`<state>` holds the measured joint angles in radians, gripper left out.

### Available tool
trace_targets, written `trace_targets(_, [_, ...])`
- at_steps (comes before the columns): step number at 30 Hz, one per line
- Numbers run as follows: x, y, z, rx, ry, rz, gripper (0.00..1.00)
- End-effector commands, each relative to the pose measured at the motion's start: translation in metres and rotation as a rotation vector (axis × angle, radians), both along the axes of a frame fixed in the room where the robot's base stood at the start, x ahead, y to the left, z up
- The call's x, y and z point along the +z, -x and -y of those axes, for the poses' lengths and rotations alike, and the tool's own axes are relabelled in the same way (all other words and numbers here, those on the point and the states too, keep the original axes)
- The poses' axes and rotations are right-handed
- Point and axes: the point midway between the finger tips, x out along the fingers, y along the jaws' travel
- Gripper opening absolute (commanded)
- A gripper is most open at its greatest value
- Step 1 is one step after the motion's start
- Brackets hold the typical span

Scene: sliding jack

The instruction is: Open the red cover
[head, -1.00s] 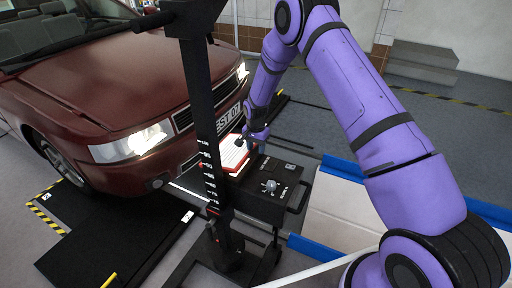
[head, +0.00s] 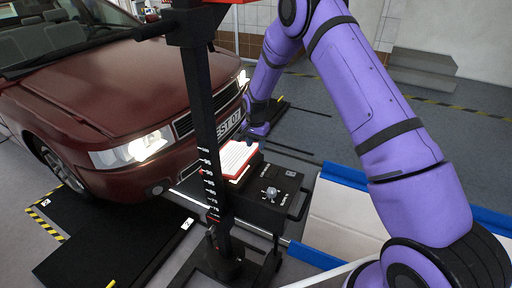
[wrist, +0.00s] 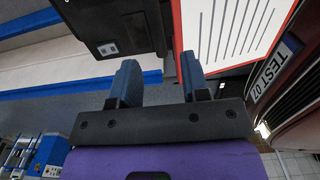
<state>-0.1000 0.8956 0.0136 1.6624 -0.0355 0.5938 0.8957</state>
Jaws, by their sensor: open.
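The red cover (head: 238,158) is a flat panel with a red border and a white face with printed dark lines. It sits on the black box behind the black post, and a pale edge shows beneath it. In the wrist view, the cover (wrist: 238,30) fills the upper right, its red edge running behind the right finger. My gripper (wrist: 157,80) is open, with its two blue fingers apart and nothing visible between them. In the head view, my gripper (head: 258,128) is at the cover's far right corner. I cannot tell whether a finger touches the cover.
The black box (head: 268,210) has a knob (head: 270,193) on top, right of the cover. A black post (head: 205,120) with a white scale stands left of it. The dark red car (head: 90,90) is close behind.

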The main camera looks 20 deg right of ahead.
Motion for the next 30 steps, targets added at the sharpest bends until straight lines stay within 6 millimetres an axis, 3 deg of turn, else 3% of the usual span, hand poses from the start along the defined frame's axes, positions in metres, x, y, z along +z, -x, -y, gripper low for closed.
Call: trace_targets(30, [0.061,-0.002,-0.002,0.000,-0.001,0.001,0.42])
